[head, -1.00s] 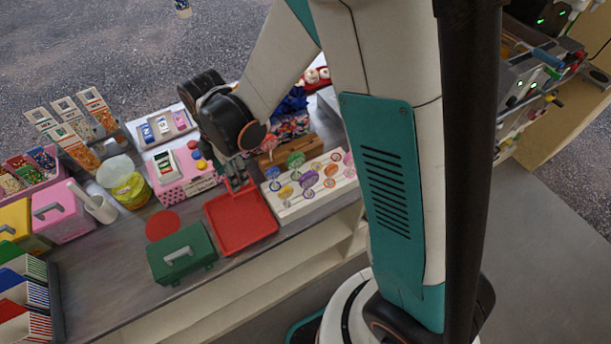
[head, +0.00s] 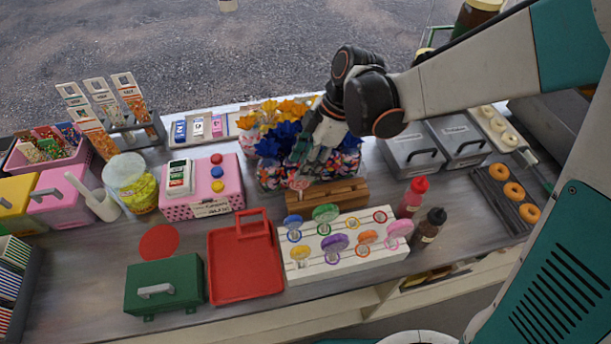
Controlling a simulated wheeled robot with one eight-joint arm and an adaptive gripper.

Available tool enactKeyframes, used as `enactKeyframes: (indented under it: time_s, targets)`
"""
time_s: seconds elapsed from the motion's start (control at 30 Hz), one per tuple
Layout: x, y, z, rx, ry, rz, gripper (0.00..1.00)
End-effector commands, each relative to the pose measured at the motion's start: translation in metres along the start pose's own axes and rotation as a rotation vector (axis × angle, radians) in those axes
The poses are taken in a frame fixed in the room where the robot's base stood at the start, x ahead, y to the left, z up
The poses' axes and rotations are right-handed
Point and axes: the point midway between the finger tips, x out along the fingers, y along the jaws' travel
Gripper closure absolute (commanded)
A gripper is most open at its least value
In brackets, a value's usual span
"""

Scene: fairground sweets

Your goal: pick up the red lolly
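The lolly stand (head: 345,268) is a white stepped block holding several round lollies upright on the counter.
A red tray (head: 245,268) and a green box (head: 165,286) lie left of the stand. Red (head: 412,198) and dark (head: 428,228) sauce bottles stand close on its right. Grey lidded bins (head: 412,152) are behind them. Bare counter shows around the bottles.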

Motion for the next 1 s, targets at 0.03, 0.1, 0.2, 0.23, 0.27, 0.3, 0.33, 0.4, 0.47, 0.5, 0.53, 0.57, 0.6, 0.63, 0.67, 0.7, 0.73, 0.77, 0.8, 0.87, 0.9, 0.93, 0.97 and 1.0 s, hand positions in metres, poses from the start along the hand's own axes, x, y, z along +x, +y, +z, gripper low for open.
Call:
enactKeyframes:
  time_s: [0.03,0.1,0.2,0.23,0.27,0.3,0.33,0.4,0.47,0.5,0.53,0.57,0.6,0.63,0.67,0.7,0.73,0.77,0.8,0.87,0.9,0.93,0.97,1.0]
  targets:
    - [0.011,0.0,0.001,-0.002,0.0,-0.001,0.62]
    - [0.021,0.0,0.001,-0.002,0.0,-0.001,0.62]
    - [0.03,0.0,0.001,-0.001,-0.001,0.0,0.62]
    - [0.031,0.0,0.001,-0.001,-0.001,0.0,0.62]
    - [0.032,0.0,0.001,-0.001,-0.001,0.0,0.62]
    - [0.033,0.0,0.001,0.0,-0.001,0.0,0.62]
    - [0.034,0.0,0.001,0.0,-0.001,0.0,0.62]
    - [0.039,0.0,0.001,0.0,-0.001,-0.001,0.62]
    - [0.045,-0.001,0.002,-0.001,-0.001,-0.001,0.62]
    - [0.05,-0.001,0.003,-0.001,-0.001,-0.001,0.62]
    - [0.054,-0.001,0.003,-0.001,-0.001,-0.001,0.62]
    - [0.059,-0.002,0.004,-0.001,-0.001,-0.001,0.62]
    - [0.065,-0.002,0.004,-0.001,-0.001,-0.001,0.62]
    - [0.07,-0.002,0.005,-0.001,-0.001,-0.001,0.62]
    - [0.074,-0.002,0.005,-0.002,-0.001,-0.001,0.62]
    - [0.079,-0.002,0.005,-0.001,-0.001,-0.001,0.62]
    - [0.082,-0.002,0.004,-0.001,-0.001,-0.001,0.62]
    - [0.084,-0.002,0.004,-0.001,-0.001,-0.001,0.62]
    - [0.086,-0.002,0.004,-0.001,-0.001,-0.001,0.62]
    - [0.086,-0.002,0.004,0.0,-0.001,-0.001,0.62]
    - [0.085,-0.002,0.004,0.0,-0.001,-0.001,0.62]
    - [0.085,-0.002,0.004,0.0,-0.001,-0.001,0.62]
    - [0.085,-0.002,0.004,0.0,-0.001,-0.001,0.62]
    - [0.085,-0.002,0.004,0.0,-0.001,-0.001,0.62]
